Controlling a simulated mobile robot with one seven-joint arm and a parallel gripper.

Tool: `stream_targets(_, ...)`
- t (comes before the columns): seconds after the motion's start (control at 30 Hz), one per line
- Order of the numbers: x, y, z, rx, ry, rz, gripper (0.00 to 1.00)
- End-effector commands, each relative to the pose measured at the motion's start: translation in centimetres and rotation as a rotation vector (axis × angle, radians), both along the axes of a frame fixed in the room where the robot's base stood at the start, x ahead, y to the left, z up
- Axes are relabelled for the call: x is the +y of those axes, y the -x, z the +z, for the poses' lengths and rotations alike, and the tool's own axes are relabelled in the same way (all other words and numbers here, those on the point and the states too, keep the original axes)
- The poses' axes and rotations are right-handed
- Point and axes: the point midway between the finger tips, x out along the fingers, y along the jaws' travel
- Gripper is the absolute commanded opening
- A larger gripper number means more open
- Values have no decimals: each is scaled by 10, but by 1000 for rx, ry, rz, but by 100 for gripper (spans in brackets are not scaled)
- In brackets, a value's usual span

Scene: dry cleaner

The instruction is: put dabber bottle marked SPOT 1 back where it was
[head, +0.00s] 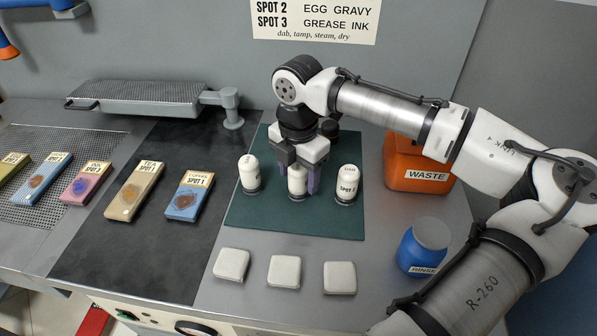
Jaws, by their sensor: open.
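Three white dabber bottles stand upright on the dark green mat (290,223): a left bottle (249,174), a middle bottle (297,181) and a right bottle (348,185). My gripper (298,186) points down over the mat, its purple fingers open on either side of the middle bottle. The fingers and palm hide part of the middle bottle. I cannot tell whether the fingers touch it. I cannot read which bottle is SPOT 1.
Three white pads (283,271) lie in front of the mat. An orange WASTE container (417,165) and a blue RINSE jar (423,246) stand to the right. Labelled fabric swatches (135,190) lie left on the dark sheet and mesh. A perforated pressing arm (140,97) stands behind.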

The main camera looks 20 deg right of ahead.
Motion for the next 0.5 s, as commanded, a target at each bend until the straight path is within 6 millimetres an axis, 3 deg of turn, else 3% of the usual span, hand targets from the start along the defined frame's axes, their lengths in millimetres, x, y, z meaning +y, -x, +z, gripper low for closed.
stream_targets(0.17, 0, -1, 17, -3, 1, -1, 59)
stream_targets(0.5, 0, -1, 91, -3, -2, 0, 59)
